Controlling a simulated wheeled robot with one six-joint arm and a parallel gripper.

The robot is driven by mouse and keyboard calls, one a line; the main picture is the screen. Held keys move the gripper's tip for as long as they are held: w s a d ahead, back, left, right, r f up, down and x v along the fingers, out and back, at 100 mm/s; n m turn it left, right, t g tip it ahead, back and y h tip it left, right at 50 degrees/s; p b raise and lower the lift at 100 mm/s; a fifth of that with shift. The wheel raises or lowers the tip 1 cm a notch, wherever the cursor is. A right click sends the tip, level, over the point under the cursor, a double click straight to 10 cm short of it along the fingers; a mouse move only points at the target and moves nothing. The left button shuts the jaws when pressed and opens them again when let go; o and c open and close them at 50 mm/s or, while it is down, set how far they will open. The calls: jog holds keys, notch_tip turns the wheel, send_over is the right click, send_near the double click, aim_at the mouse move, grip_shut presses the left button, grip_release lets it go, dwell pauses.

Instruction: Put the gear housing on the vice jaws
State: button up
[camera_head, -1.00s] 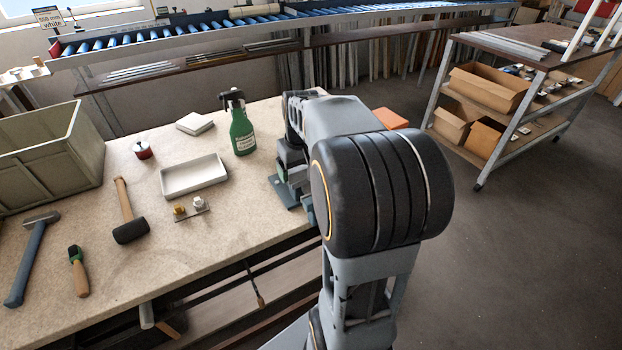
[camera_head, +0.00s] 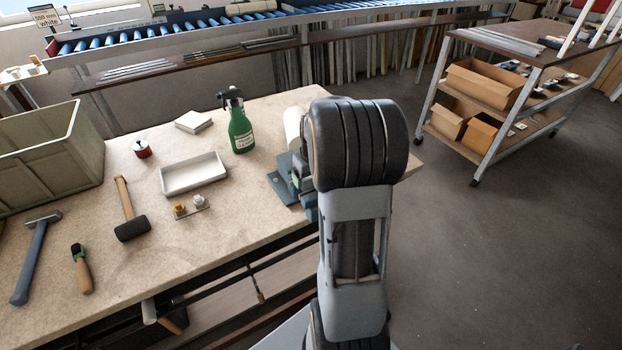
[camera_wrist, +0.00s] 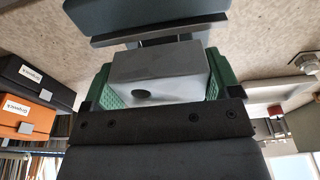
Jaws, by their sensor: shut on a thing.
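My gripper (camera_wrist: 160,70) is shut on the gear housing (camera_wrist: 160,78), a grey block with a dark round hole in its near face. Green finger pads press on its left and right sides in the wrist view. The vice (camera_wrist: 145,18), dark blue-grey, lies just beyond the housing at the top of that view. I cannot tell whether housing and vice touch. In the head view the vice (camera_head: 284,184) stands at the bench's right end, partly behind my arm. The housing and my gripper are hidden there.
A green spray bottle (camera_head: 240,130) and a white tray (camera_head: 194,174) stand left of the vice. A pale cylinder (camera_head: 294,125) shows behind it. Orange and black boxes (camera_wrist: 35,100) are at the wrist view's left. A mallet (camera_head: 130,220) and a crate (camera_head: 45,165) are further left.

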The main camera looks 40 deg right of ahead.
jog(key=o, duration=1.1)
jog(key=shift+s+a+f+g, duration=0.15)
jog(key=shift+s+f, duration=0.05)
jog(key=shift+f, duration=0.2)
jog(key=shift+s+a+f+g, duration=0.1)
jog(key=shift+s+f+g, duration=0.1)
jog(key=shift+f, duration=0.2)
jog(key=shift+c, duration=0.2)
jog(key=o, duration=0.3)
jog(key=shift+w+d+f, duration=0.1)
jog(key=shift+w+d, duration=0.1)
jog(key=shift+w, duration=0.2)
jog(key=shift+s+a+r, duration=0.1)
jog(key=shift+r, duration=0.45)
notch_tip(320, 180, up, 10)
jog(key=s+r, duration=0.1)
jog(key=s+a+t, duration=0.1)
jog(key=s+a, duration=0.2)
jog(key=a, duration=0.3)
jog(key=s+a+f+n+t, duration=0.1)
jog(key=s+a, duration=0.3)
jog(key=a, duration=0.3)
jog(key=s+a+t, duration=0.1)
jog(key=s+a, duration=0.3)
jog(key=a, duration=0.3)
jog(key=shift+a+f+n, duration=0.15)
jog(key=shift+a+n, duration=0.05)
jog(key=shift+n, duration=0.1)
jog(key=shift+s, duration=0.1)
